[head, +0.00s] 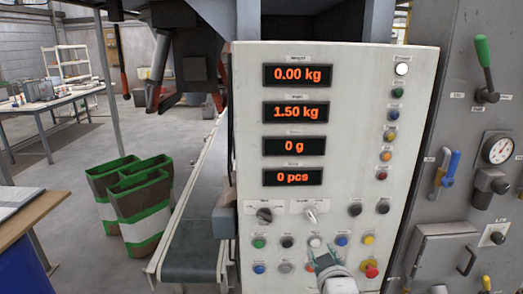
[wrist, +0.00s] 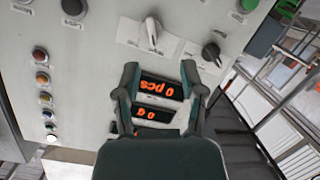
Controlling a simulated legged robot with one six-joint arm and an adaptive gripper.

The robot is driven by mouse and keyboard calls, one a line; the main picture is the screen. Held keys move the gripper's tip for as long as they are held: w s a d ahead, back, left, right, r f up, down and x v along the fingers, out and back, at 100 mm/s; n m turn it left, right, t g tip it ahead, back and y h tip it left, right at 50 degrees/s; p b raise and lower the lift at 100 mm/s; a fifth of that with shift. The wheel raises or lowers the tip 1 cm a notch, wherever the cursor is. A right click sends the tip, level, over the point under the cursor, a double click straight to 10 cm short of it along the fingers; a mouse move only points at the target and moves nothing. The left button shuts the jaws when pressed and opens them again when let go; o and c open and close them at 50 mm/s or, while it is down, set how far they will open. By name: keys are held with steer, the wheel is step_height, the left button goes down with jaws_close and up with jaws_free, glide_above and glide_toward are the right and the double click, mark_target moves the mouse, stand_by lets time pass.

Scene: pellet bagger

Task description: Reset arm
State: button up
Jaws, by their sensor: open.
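My gripper (head: 322,262) is in front of the lower button rows of the white control panel (head: 345,120) in the head view. Part of my arm shows below it at the bottom edge. In the wrist view my gripper (wrist: 160,80) has its two fingers spread apart, with nothing between them. The panel (wrist: 105,30) appears turned over there, and its "0 pcs" display (wrist: 161,90) shows between the fingers. Whether the gripper touches the panel cannot be told.
The panel has a black knob (head: 264,215), a white knob (head: 310,215) and a red button (head: 371,271). A grey cabinet with levers (head: 485,70) stands right. A conveyor (head: 190,245) and striped bags (head: 135,205) are left. Floor beyond the bags is open.

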steer(key=s+r+m+g, duration=0.1)
steer(key=s+g, duration=0.4)
steer(key=s, duration=0.6)
steer(key=s+r+m+g, duration=0.1)
steer(key=s+m+g, duration=0.3)
steer(key=s, duration=0.7)
steer(key=shift+r+g, duration=0.25)
steer(key=shift+g, duration=0.15)
steer(key=shift+d, duration=0.1)
